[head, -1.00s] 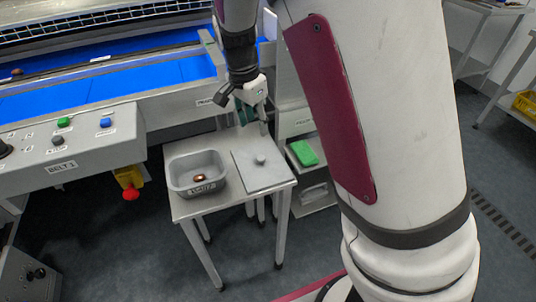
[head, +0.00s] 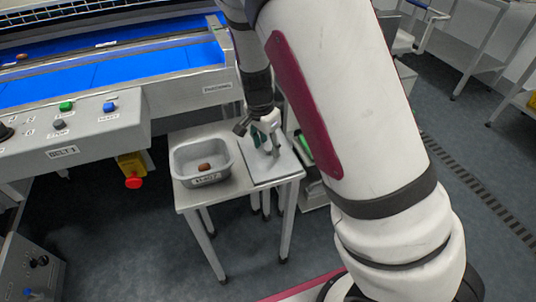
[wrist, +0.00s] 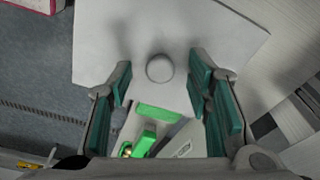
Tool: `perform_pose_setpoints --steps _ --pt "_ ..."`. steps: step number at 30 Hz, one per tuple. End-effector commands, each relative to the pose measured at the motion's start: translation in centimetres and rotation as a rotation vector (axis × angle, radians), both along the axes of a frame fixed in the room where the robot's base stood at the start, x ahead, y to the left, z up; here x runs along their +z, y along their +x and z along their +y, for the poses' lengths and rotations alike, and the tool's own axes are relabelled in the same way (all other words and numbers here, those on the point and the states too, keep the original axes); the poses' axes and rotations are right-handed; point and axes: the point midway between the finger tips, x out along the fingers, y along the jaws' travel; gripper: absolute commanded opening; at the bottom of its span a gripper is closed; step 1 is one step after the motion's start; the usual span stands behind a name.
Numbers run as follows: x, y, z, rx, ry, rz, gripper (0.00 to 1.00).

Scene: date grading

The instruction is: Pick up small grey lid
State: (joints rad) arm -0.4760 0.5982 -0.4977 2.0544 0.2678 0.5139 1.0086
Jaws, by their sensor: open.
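The small grey lid (head: 288,168) is a flat, square plate on the right side of the small table. In the wrist view the lid (wrist: 105,45) fills the upper middle, with its round knob (wrist: 160,68) centred ahead of the fingers. My gripper (head: 268,150) is above the lid, pointing down. In the wrist view my gripper (wrist: 160,82) is open, its green-padded fingers apart to either side of the knob's line. Nothing is between the pads.
A grey tub (head: 177,168) holding a brown date (head: 204,167) stands left of the lid on the table (head: 240,185). The belt control panel (head: 75,125) is to the left. A green object (head: 303,146) is partly hidden behind my arm.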

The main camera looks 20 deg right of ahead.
Motion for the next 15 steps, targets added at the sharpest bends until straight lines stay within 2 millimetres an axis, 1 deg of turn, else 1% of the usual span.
perform_pose_setpoints --steps 2,8,9,15 --pt "-0.49 0.02 -0.1 0.0 0.0 0.0 0.46" --pt "-0.5 0.04 -0.09 0.001 0.0 -0.001 0.46" --pt "-0.49 0.03 -0.08 0.001 0.0 -0.001 0.43" --pt "-0.48 0.03 -0.08 0.001 0.0 -0.001 0.0"
